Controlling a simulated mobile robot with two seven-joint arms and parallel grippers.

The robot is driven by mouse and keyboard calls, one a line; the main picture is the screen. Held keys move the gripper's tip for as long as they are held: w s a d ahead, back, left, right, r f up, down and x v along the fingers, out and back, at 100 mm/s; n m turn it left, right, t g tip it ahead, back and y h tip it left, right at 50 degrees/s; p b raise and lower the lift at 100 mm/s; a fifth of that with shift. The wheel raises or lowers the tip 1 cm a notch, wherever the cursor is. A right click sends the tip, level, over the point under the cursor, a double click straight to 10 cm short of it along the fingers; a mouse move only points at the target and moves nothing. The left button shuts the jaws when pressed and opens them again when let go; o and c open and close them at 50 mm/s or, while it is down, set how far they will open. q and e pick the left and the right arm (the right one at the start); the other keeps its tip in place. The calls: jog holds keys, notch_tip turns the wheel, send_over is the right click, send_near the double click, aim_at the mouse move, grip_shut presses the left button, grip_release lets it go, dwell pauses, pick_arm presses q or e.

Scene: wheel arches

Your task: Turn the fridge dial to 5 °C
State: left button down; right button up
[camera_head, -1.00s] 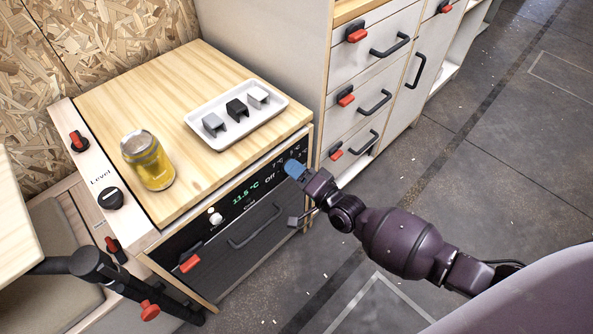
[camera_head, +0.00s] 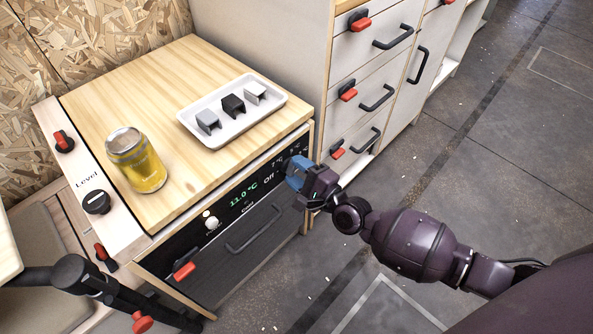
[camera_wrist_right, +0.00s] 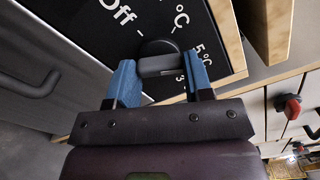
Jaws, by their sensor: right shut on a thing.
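The fridge (camera_head: 225,245) is a dark-fronted unit under a wooden top. Its display (camera_head: 243,195) reads 11.0 °C in green. The dial (camera_wrist_right: 158,58) is a dark round knob with a raised grip bar, on the black panel in the right wrist view. "Off" stands to its left, one °C mark above, "5 °C" to its right and a "3" below that. Which mark the dial points at I cannot tell. My right gripper (camera_wrist_right: 158,80) has its blue fingers on either side of the grip bar, shut on it. In the head view my right gripper (camera_head: 298,174) hides the dial. My left gripper is out of view.
A fridge handle (camera_head: 253,230) sits below the panel. Drawers (camera_head: 365,75) with black handles and red latches stand to the right. Floor is free in front.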

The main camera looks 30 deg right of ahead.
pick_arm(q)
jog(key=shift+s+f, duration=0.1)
pick_arm(e)
jog(key=shift+m, duration=0.5)
jog(key=o, duration=0.9)
pick_arm(q)
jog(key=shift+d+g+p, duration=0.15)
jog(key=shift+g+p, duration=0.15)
jog(key=shift+p, duration=0.2)
pick_arm(e)
jog(key=v, duration=1.1)
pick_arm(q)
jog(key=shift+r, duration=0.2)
pick_arm(e)
jog(key=shift+a+r, duration=0.1)
jog(key=shift+r, duration=0.05)
